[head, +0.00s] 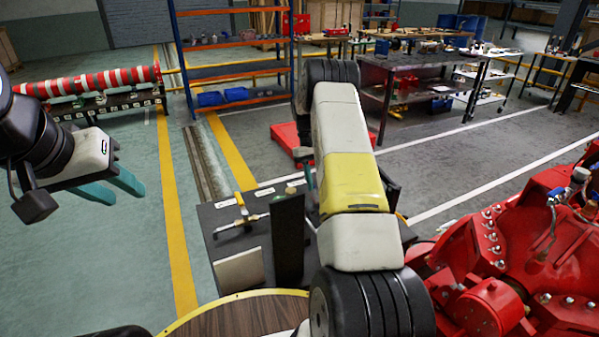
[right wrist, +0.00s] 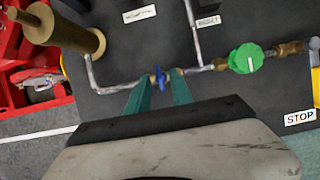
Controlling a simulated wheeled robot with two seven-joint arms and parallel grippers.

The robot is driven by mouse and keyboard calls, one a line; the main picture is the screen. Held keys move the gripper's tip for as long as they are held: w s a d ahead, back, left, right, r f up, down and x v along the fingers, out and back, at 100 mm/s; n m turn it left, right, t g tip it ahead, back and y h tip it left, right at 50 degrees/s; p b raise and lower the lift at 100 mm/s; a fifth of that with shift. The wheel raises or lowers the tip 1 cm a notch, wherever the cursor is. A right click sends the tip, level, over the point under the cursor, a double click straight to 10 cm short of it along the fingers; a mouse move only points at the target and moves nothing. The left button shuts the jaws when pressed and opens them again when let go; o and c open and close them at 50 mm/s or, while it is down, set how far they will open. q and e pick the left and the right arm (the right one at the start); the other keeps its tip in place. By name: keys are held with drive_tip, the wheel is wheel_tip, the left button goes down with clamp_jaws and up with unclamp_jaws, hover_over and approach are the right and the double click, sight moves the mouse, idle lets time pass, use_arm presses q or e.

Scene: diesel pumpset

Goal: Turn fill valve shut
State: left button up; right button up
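In the right wrist view a small valve with a blue handle (right wrist: 161,77) sits on a grey pipe over a dark panel. Its handle stands roughly across the pipe. I cannot read a label that names it the fill valve. My right gripper (right wrist: 163,86) is open, with teal fingers apart on either side of the blue handle; whether they touch it is unclear. In the head view my right arm hides this gripper and the blue valve. My left gripper (head: 122,186) is open and empty above the floor at the left.
On the same pipe are a green round knob (right wrist: 246,58) and a brass cylinder (right wrist: 65,27). A STOP label (right wrist: 300,118) lies at the right. In the head view the dark panel (head: 222,217) carries a yellow-handled valve (head: 240,201). Red machinery (head: 490,270) fills the right.

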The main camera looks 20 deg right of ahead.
drive_tip(key=v, duration=0.7)
drive_tip(key=shift+r, duration=0.35)
drive_tip(key=shift+w, duration=0.15)
drive_tip(key=s+a+r+t+y, duration=0.1)
drive_tip(key=s+a+r+t, duration=0.25)
drive_tip(key=s+r, duration=0.55)
drive_tip(key=s+a+r+t, duration=0.2)
drive_tip(key=s+a+r, duration=0.25)
drive_tip(key=r, duration=0.95)
drive_tip(key=s+a+t+y, duration=0.1)
drive_tip(key=s+a, duration=0.3)
drive_tip(key=s, duration=0.6)
drive_tip(key=s+a+t, duration=0.4)
drive_tip(key=s, duration=0.6)
drive_tip(key=shift+s+m+y, duration=0.2)
drive_tip(key=shift+m+y, duration=0.2)
